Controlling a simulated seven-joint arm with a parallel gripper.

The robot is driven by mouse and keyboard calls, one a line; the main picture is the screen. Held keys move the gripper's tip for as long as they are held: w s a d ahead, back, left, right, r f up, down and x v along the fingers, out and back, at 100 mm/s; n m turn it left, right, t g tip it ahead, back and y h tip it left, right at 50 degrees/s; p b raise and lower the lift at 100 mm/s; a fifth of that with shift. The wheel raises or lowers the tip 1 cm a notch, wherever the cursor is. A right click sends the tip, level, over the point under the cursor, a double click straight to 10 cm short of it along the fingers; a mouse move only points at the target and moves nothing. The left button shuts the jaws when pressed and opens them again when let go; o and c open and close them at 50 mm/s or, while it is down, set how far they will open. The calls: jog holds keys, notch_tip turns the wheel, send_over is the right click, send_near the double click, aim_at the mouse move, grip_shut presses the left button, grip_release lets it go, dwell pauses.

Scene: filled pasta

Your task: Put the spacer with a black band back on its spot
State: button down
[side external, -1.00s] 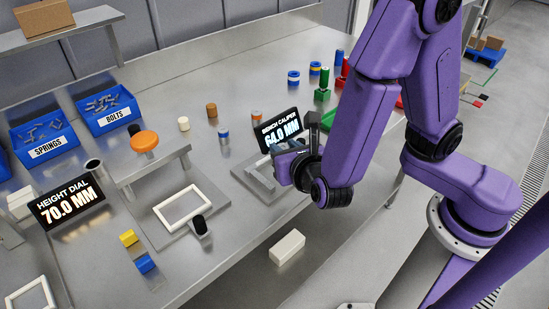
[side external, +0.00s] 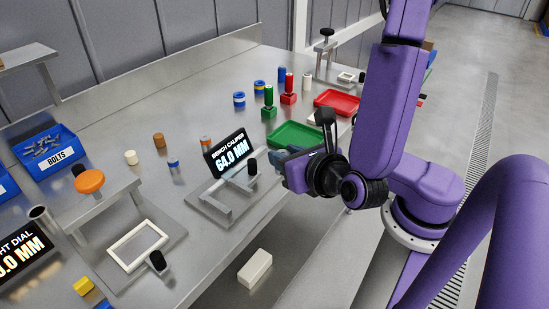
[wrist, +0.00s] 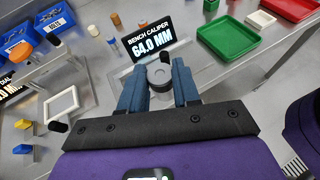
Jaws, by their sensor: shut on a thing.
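In the side view my gripper (side external: 296,166) is just right of the bench caliper (side external: 213,207), near the table's front edge, and the spacer is hidden. Two other grey spacers stand behind the caliper: one with a blue band (side external: 173,164), one with an orange band (side external: 205,143). No marked empty spot can be made out.
The caliper's display (side external: 229,156) reads 64.0 mm. A green tray (side external: 296,134) and a red tray (side external: 337,102) lie to the right. White (side external: 131,157) and brown (side external: 159,140) cylinders stand at left. The height stand (side external: 104,199) is further left.

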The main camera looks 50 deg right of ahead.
jog(key=w+d+r+m+g+h, duration=0.1)
jog(key=w+d+m+g+h, duration=0.15)
jog(key=w+d, duration=0.7)
jog(key=w+d+r+m+g+h, duration=0.1)
jog(key=w+d+m+g+h, duration=0.15)
jog(key=w+d, duration=0.7)
jog(key=w+f+m+g+h, duration=0.1)
jog(key=w+f+m, duration=0.1)
jog(key=w+f, duration=0.1)
jog(key=w+f+m+g+h, duration=0.1)
jog(key=w+f+m+g, duration=0.1)
jog(key=w+f, duration=0.2)
jog(key=w+f+m+g+h, duration=0.1)
jog(key=w+f+m, duration=0.1)
jog(key=w+f, duration=0.2)
jog(key=shift+w+a+g, duration=0.15)
jog(key=shift+w, duration=0.55)
jog(key=shift+w+a+g, duration=0.15)
jog(key=shift+w, duration=0.55)
jog(key=shift+w+f, duration=0.15)
jog(key=shift+f, duration=1.6)
jog(key=shift+f, duration=0.6)
